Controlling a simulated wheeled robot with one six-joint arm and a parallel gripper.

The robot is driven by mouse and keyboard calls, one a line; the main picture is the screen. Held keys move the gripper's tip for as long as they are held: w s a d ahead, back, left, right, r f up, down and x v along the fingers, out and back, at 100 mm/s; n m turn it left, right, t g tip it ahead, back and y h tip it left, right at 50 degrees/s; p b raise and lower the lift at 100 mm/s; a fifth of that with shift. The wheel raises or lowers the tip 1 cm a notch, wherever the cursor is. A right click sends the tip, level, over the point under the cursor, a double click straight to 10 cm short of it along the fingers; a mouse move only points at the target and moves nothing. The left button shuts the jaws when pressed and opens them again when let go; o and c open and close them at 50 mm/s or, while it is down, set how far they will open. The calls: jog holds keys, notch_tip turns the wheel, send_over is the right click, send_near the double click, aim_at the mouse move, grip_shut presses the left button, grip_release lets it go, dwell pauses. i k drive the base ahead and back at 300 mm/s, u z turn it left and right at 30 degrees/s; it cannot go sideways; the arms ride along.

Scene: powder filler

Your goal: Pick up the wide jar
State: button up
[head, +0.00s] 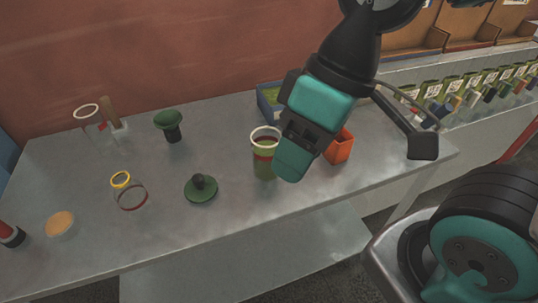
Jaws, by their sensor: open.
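Several jar-like vessels stand on the grey table, and I cannot tell for sure which is the wide jar. A green-filled jar (264,165) with a pale rim and a red band stands upright at the middle, just left of my gripper's teal finger. A clear vessel with a yellow rim (121,180) and a reddish lower ring is at the left. Another clear vessel with a white rim (87,110) stands at the back left. My gripper (357,157) is open and seems empty, above the table's right part. Its teal finger hides part of the table beside the green-filled jar.
A dark green funnel-like piece (168,124) and a green knobbed lid (202,189) stand on the table (90,255). An orange box (339,147) and a blue bin (267,100) are near my gripper. A tan disc (60,224) lies front left. The front middle is clear.

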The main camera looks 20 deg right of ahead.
aim_at(265, 140)
jog(key=k, duration=0.5)
jog(key=z, duration=2.3)
jog(key=i, duration=0.7)
jog(key=u, duration=1.75)
